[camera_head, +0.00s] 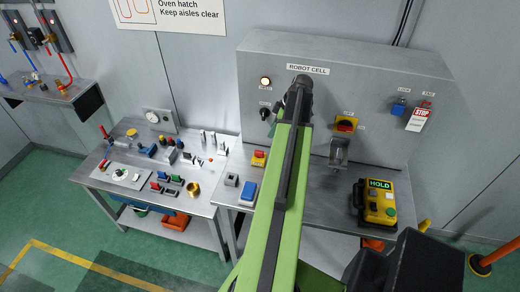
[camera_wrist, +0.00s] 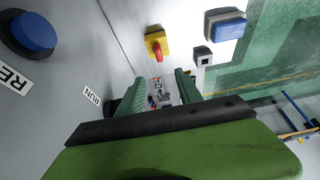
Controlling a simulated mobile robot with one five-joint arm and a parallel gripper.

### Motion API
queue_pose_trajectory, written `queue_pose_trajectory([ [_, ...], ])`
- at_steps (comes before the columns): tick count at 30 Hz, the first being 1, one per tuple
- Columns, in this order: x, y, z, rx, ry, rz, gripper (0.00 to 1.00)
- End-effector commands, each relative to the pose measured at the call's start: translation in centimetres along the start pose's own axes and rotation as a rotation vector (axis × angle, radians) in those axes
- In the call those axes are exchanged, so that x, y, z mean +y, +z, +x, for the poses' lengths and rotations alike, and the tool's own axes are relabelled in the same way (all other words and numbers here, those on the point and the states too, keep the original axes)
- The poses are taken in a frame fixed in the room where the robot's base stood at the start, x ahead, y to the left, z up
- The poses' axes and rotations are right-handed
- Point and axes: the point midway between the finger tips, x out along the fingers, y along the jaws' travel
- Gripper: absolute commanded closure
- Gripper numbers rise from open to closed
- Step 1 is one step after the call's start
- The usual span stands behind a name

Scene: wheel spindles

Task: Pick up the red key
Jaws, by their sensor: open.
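A small red piece (camera_wrist: 156,47) stands out from a yellow block in the wrist view; it looks like a key or switch handle, but I cannot tell for sure. In the head view this yellow block with a red top (camera_head: 259,158) sits on the bench, left of my arm. My gripper (camera_wrist: 160,90) shows its two green fingers apart with nothing held between them. The red piece lies beyond the fingertips, apart from them. In the head view my arm reaches towards the ROBOT CELL panel and hides most of the gripper.
A blue block (camera_head: 248,192) and a grey block (camera_head: 231,180) stand near the yellow block. The ROBOT CELL panel (camera_head: 250,65) rises close to my gripper. A yellow HOLD box (camera_head: 379,202) stands at right. The left bench (camera_head: 205,208) carries several small parts.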

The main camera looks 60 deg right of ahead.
Motion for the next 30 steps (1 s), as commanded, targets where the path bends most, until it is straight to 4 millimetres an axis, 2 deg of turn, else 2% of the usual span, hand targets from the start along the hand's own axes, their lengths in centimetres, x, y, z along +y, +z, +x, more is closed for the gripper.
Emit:
queue_pose_trajectory([
  [5,0.0,0.2,2.9,-0.001,-0.001,-0.001,0.58],
  [16,0.0,0.3,11.2,-0.002,-0.001,-0.002,0.58],
  [19,0.0,0.1,12.4,-0.002,-0.001,-0.001,0.58],
  [26,0.0,-0.1,12.8,-0.002,-0.001,-0.001,0.58],
  [30,0.2,0.1,15.0,-0.002,-0.002,-0.002,0.58],
])
